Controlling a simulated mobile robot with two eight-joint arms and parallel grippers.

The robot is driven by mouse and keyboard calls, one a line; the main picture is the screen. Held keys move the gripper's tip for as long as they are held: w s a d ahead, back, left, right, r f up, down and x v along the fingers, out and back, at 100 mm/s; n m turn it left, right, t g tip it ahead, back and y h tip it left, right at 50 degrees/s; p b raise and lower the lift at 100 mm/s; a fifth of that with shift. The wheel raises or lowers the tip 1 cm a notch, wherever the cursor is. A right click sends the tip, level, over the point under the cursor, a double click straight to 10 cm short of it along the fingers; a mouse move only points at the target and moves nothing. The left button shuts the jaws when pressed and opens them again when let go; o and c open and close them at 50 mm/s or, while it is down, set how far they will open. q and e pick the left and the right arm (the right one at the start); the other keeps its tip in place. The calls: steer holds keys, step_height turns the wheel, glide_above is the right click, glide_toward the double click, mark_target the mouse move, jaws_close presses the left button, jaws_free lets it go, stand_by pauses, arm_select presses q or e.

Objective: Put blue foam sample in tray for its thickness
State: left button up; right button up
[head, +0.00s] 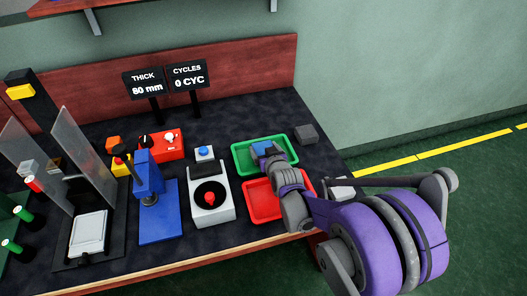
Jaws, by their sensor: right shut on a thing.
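The blue foam sample (261,146) shows as a small blue patch at my right gripper's fingertips, over the green tray (240,161). My right gripper (265,151) reaches in from the right and is shut on the sample. I cannot tell whether the sample touches the tray floor. The red tray (253,205) lies in front of the green tray, partly hidden by my right arm, and its visible part is empty. A display (145,83) reads THICK 80 mm. My left gripper is not in view.
A blue press (153,188), a white device with a black dial (211,203) and a red box (160,146) stand left of the trays. A grey block (306,134) sits right of the green tray.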

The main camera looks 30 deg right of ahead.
steer(key=shift+f, duration=0.3)
steer(key=shift+f, duration=0.1)
steer(key=shift+f, duration=0.15)
steer(key=o, duration=1.2)
steer(key=shift+c, duration=0.2)
steer(key=shift+r, duration=0.35)
steer(key=p+v, duration=0.2)
steer(key=v, duration=1)
steer(key=shift+f, duration=0.1)
